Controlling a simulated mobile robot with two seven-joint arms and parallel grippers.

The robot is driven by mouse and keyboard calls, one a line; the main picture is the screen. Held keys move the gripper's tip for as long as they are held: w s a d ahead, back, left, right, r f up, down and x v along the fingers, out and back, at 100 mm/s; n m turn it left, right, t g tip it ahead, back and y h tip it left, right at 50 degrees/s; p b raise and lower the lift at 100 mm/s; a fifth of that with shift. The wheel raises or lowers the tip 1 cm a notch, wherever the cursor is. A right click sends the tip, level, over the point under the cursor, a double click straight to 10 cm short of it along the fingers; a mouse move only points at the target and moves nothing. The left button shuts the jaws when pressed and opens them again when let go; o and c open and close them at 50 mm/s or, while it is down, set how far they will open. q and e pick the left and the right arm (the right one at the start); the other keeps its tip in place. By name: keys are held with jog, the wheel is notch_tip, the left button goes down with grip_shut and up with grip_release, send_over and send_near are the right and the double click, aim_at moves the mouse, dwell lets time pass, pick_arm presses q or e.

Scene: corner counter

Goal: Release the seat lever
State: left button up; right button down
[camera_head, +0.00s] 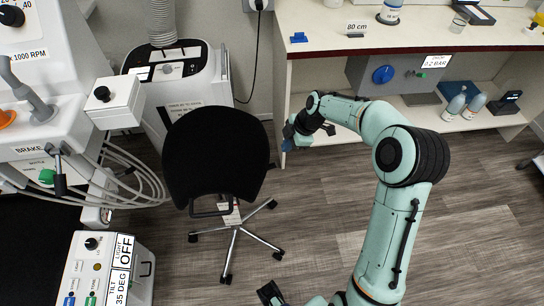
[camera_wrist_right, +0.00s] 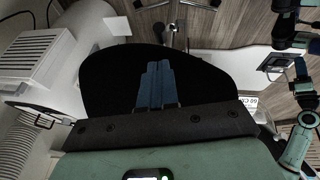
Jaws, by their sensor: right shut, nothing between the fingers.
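The stool's black seat (camera_head: 215,150) is at centre-left in the head view, above a wheeled base (camera_head: 235,240). A dark bent bar (camera_head: 209,211) shows below its near edge; I cannot tell whether it is the seat lever. My right gripper (camera_head: 287,143) is just right of the seat, with its blue fingers shut and empty. In the right wrist view the shut fingers (camera_wrist_right: 160,84) show in front of the black seat (camera_wrist_right: 105,85). A dark gripper part at the bottom of the head view appears to be my left gripper (camera_head: 270,292); its fingers are unclear.
A white wheeled unit (camera_head: 190,90) with a hose stands behind the seat. A white console (camera_head: 100,270) is at lower left, with cables above it. A shelved counter (camera_head: 420,40) runs along the upper right. The wood floor (camera_head: 320,225) is clear right of the stool.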

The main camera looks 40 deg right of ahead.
aim_at(276, 164)
jog(key=x, duration=1)
pick_arm(q)
jog(key=shift+w+f, duration=0.1)
jog(key=shift+f, duration=0.15)
jog(key=shift+b, duration=0.3)
pick_arm(e)
jog(key=shift+s+d+f+t+y+b, duration=0.1)
jog(key=shift+d+f+t+y+b, duration=0.1)
jog(key=shift+f+b, duration=0.2)
jog(key=shift+s+d+f+t+y+b, duration=0.1)
jog(key=shift+s+d+f+y+b, duration=0.05)
jog(key=shift+d+f+y+b, duration=0.15)
pick_arm(q)
jog(key=w+a+f+t+y+b, duration=0.1)
jog(key=w+a+f+t+b, duration=0.1)
jog(key=w+f+b, duration=0.6)
jog(key=shift+a+f+n+t, duration=0.35)
jog(key=shift+f+t, duration=0.15)
jog(key=shift+f, duration=0.2)
pick_arm(e)
notch_tip(276, 164, down, 12)
jog(key=s+d+t+y, duration=0.1)
jog(key=d+t+y, duration=0.1)
jog(key=t+y, duration=0.2)
jog(key=shift+r+m+y, duration=0.2)
jog(key=shift+m+y, duration=0.2)
jog(key=shift+y, duration=0.9)
jog(key=shift+a, duration=0.1)
